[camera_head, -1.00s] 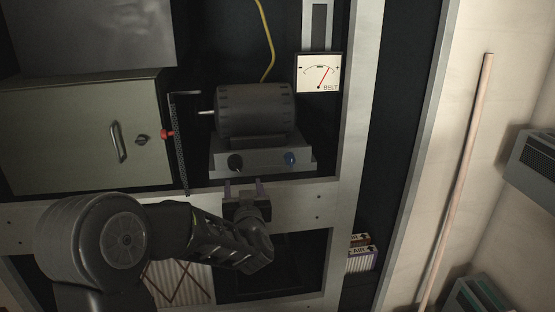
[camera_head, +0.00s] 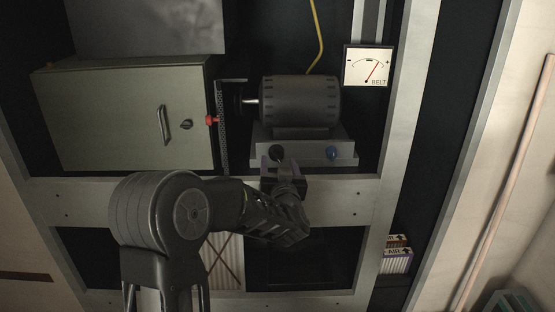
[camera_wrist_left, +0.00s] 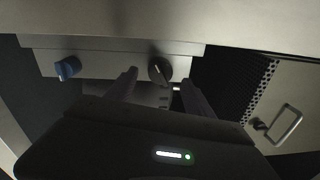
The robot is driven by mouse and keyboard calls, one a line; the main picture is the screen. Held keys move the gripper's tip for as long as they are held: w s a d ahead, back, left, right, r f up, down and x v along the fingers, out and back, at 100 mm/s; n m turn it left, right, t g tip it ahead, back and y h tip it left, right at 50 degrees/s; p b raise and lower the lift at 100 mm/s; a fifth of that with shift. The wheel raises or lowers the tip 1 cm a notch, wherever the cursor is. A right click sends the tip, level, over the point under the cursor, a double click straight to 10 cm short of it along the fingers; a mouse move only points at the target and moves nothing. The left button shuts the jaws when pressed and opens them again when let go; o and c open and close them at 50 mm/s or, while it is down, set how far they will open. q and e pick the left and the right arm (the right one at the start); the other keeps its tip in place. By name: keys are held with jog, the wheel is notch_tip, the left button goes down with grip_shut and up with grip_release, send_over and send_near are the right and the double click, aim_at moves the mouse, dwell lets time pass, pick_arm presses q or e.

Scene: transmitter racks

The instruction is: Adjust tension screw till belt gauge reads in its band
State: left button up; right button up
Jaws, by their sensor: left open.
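The belt gauge (camera_head: 368,66) hangs at the upper right, its red needle leaning right of the dark mark at mid-scale. A grey motor (camera_head: 300,102) sits on a pale base (camera_head: 305,157) with a black knob (camera_head: 277,153) and a blue knob (camera_head: 332,153). Which part is the tension screw I cannot tell. My left gripper (camera_head: 278,165) is open at the black knob. In the left wrist view the black knob (camera_wrist_left: 160,70) shows between the fingers, beyond their tips; contact is unclear. The blue knob (camera_wrist_left: 67,68) is left of them. My right gripper is out of view.
A grey-green cabinet (camera_head: 125,115) with a handle stands left, beside a perforated strip (camera_head: 223,130) and a red knob (camera_head: 211,120). Pale rack rails (camera_head: 350,200) run below and right of the motor. Small boxes (camera_head: 396,260) sit at lower right.

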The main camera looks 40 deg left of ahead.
aim_at(277, 158)
pick_arm(q)
jog(key=shift+x, duration=1.85)
grip_shut()
